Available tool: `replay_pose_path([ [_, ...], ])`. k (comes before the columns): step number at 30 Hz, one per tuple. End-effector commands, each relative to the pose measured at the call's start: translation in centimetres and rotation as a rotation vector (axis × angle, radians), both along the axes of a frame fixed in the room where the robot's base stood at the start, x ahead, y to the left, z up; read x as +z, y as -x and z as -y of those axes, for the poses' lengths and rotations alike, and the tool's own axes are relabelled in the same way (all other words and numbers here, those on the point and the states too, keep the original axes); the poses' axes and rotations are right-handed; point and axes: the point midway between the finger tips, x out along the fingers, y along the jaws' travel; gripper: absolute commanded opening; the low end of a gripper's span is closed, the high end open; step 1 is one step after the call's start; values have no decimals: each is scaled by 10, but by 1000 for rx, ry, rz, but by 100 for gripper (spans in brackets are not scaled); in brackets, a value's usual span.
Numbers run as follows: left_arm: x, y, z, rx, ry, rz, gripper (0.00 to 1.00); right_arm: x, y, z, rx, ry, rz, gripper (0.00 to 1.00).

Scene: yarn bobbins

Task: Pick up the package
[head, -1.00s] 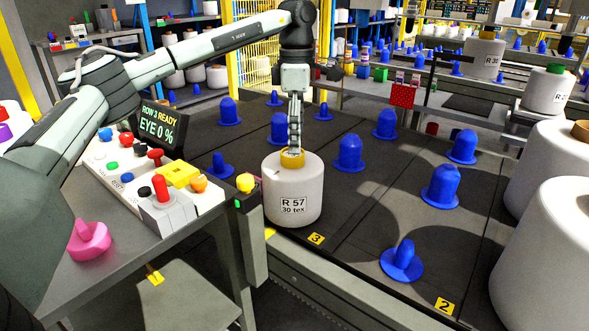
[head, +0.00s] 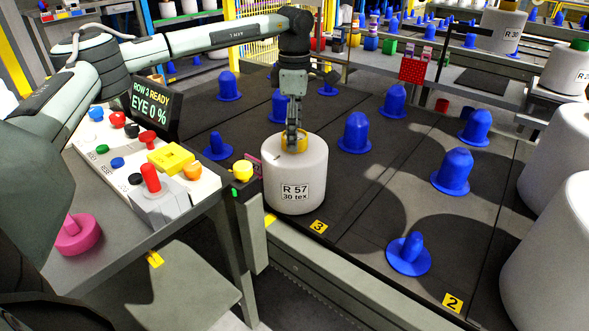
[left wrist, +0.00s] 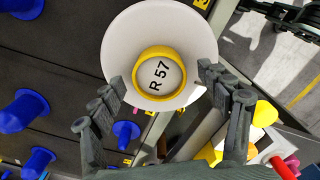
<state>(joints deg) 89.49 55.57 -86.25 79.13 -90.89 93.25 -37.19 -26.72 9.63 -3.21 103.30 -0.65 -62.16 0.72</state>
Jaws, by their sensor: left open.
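The package is a white yarn bobbin (head: 296,172) labelled "R 57 30 tex", with a yellow core ring (head: 303,141) on top. It stands upright on the dark deck near position 3. My left gripper (head: 292,140) points down over its top, the fingers overlapping the core in the head view. In the left wrist view, the bobbin (left wrist: 125,50) and its core show from above. The open left gripper (left wrist: 160,72) has a finger on each side of the core; nothing is held. Whether the fingers touch the bobbin is unclear. My right gripper is out of view.
Blue pegs (head: 408,254) stand across the deck. A control panel (head: 138,170) with coloured knobs and a screen (head: 155,113) reading "ROW 3 READY EYE 0 %" are at left. A yellow button (head: 243,171) is close left of the bobbin. Large white bobbins (head: 550,255) stand at right.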

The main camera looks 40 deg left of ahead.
Motion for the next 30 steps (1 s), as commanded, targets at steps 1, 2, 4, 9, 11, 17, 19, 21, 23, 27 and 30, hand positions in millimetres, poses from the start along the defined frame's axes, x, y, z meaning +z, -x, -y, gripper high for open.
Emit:
replay_pose_path([
  [1, -3, 0, 0, 1, 0, 0, 77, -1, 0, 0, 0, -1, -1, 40],
  [2, -4, 0, 0, 1, 0, 0, 77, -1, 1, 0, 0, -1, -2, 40],
  [4, -4, 0, 0, 1, 0, 1, 77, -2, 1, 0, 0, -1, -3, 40],
  [9, -4, 0, 0, 1, 0, 1, 73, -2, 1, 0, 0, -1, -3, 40],
  [11, -4, 0, 0, 0, 0, 1, 65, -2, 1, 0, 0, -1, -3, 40],
  [17, -4, 0, 0, 0, 0, 1, 41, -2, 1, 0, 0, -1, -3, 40],
  [19, -4, 0, 0, 0, 0, 1, 32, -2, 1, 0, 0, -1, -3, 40],
  [21, -4, 0, 0, 0, 0, 1, 23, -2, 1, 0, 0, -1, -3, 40],
  [23, -4, 0, 0, 0, 0, 1, 16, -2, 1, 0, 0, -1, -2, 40],
  [27, -4, 0, 0, 0, 0, 1, 0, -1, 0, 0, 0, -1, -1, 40],
  [30, -1, -1, 1, 0, 2, 7, 0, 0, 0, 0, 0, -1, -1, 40],
])
